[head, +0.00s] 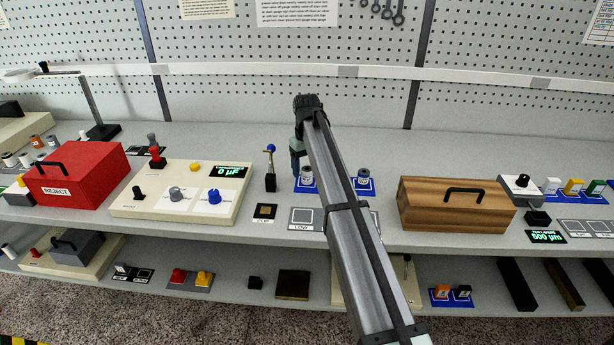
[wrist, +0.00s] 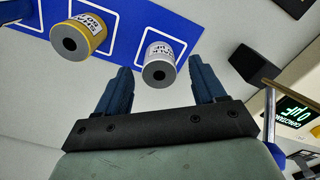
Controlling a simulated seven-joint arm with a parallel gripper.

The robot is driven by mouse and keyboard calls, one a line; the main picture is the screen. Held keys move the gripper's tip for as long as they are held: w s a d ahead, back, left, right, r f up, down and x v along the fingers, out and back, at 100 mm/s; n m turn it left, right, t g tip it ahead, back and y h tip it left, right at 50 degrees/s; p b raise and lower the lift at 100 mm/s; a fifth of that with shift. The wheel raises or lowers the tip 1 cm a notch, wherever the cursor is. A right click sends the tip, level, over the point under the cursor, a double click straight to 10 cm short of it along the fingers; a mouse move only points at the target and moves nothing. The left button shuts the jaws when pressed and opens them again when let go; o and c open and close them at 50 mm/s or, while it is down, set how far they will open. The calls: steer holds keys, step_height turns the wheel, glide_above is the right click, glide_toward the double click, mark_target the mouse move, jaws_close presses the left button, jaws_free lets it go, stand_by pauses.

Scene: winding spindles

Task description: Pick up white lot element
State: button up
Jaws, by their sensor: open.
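The white lot element (wrist: 160,62) is a small labelled spool with a dark hole in its end, on a blue mat (wrist: 125,50). In the wrist view it lies between and just beyond the fingertips of my gripper (wrist: 160,78), with a gap on both sides. My gripper is open and empty. A gold element (wrist: 80,37) stands to its left on the same mat. In the head view a pale element (head: 306,175) stands beside my gripper (head: 297,165), which is partly hidden by my arm; it looks like the same white one.
Another element (head: 363,176) stands right of my arm. A wooden box (head: 456,205) is further right. A thin stand (head: 270,170) and a cream panel with a display (head: 182,190) are to the left. A black block (wrist: 253,66) is right of the element in the wrist view.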

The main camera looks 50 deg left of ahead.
steer(key=shift+f, duration=1.45)
steer(key=shift+c, duration=0.4)
steer(key=c, duration=1.1)
